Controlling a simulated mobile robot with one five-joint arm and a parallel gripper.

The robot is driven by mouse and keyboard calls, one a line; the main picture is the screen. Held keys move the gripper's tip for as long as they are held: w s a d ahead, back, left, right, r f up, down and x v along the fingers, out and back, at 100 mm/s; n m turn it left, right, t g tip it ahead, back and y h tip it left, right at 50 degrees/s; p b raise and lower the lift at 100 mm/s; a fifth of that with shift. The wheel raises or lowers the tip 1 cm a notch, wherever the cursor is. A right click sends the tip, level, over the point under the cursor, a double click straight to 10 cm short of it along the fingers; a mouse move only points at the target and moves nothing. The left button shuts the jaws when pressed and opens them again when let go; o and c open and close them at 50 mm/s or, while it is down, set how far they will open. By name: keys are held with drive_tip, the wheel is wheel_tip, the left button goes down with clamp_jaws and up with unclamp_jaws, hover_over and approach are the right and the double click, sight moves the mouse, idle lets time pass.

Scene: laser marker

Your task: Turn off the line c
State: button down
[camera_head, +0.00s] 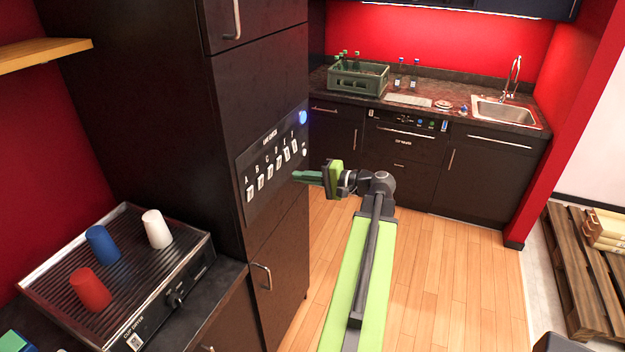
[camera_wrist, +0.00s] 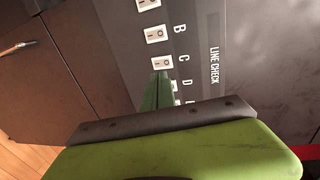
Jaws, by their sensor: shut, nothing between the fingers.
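The line check panel (camera_head: 272,165) is set in the dark cabinet front, with a row of white rocker switches under letters. The line c switch (camera_head: 270,172) is the third from the left; in the wrist view it (camera_wrist: 160,62) shows a white face with marks beside the letter C. I cannot tell which side is pressed. My gripper (camera_head: 296,175) is shut and empty, its green fingers pointing at the panel. In the wrist view the fingertips (camera_wrist: 162,77) overlap the picture just below the C switch and partly cover the D switch. I cannot tell whether they touch.
A cup dryer (camera_head: 130,270) with red, blue and white cups stands at the lower left. A counter with a green bottle crate (camera_head: 358,79) and a sink (camera_head: 505,112) is at the back. A wooden pallet (camera_head: 580,265) lies at right. The wooden floor between is clear.

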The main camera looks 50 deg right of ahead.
sight(271, 170)
drive_tip(key=x, duration=0.4)
drive_tip(key=r+x, duration=0.1)
drive_tip(key=x, duration=0.2)
drive_tip(key=shift+r+p, duration=0.1)
drive_tip(key=shift+p, duration=0.2)
